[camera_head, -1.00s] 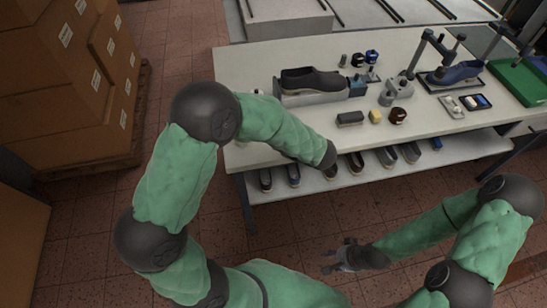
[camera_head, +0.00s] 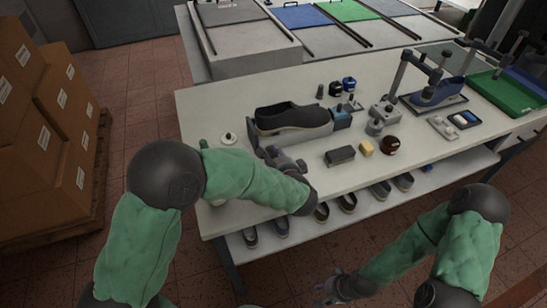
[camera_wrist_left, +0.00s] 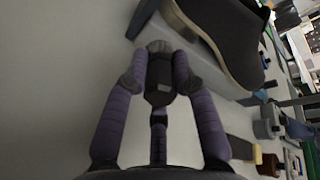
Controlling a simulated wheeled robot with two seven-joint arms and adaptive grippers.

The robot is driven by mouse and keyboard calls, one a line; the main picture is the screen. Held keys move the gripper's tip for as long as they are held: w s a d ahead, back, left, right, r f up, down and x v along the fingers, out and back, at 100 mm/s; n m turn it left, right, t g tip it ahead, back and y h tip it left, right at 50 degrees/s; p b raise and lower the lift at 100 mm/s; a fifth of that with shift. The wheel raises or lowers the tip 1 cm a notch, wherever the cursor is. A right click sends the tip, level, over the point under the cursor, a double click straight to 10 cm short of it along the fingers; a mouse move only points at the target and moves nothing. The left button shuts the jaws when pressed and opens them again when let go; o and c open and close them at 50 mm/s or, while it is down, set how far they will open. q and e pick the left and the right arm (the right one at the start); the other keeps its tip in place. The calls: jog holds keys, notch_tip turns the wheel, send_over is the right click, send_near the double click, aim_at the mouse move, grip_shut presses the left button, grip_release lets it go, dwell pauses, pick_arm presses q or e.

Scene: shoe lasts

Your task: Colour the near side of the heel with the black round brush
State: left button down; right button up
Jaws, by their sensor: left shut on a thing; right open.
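A black shoe (camera_head: 292,117) with a grey sole rests on a grey block stand (camera_head: 290,138) on the white table. It also shows at the upper right of the left wrist view (camera_wrist_left: 222,38), its sole edge facing my gripper. My left gripper (camera_head: 278,158) is over the table just in front of the stand, apart from the shoe. In the left wrist view my left gripper (camera_wrist_left: 158,75) is shut on a dark piece with a pale grey end, apparently the round brush; its bristles are not clear. My right gripper (camera_head: 330,288) is open, low in front of the table.
A white round dish (camera_head: 228,138) stands at the table's left. Dark bottles (camera_head: 349,85) stand behind. Several shoes (camera_head: 347,202) fill the shelf below.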

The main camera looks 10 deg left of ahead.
pick_arm(q)
jog(key=shift+w+a+p, duration=0.1)
jog(key=shift+w+a, duration=0.4)
jog(key=shift+w, duration=0.25)
jog(key=shift+w+a+p, duration=0.1)
jog(key=shift+w+a, duration=0.35)
jog(key=shift+w, duration=0.3)
jog(key=shift+w+a+p, duration=0.1)
jog(key=shift+w+a, duration=0.4)
jog(key=shift+w, duration=0.25)
jog(key=shift+w+a+b, duration=0.45)
jog(key=shift+w+b, duration=0.05)
jog(key=shift+w, duration=0.3)
jog(key=shift+d, duration=0.1)
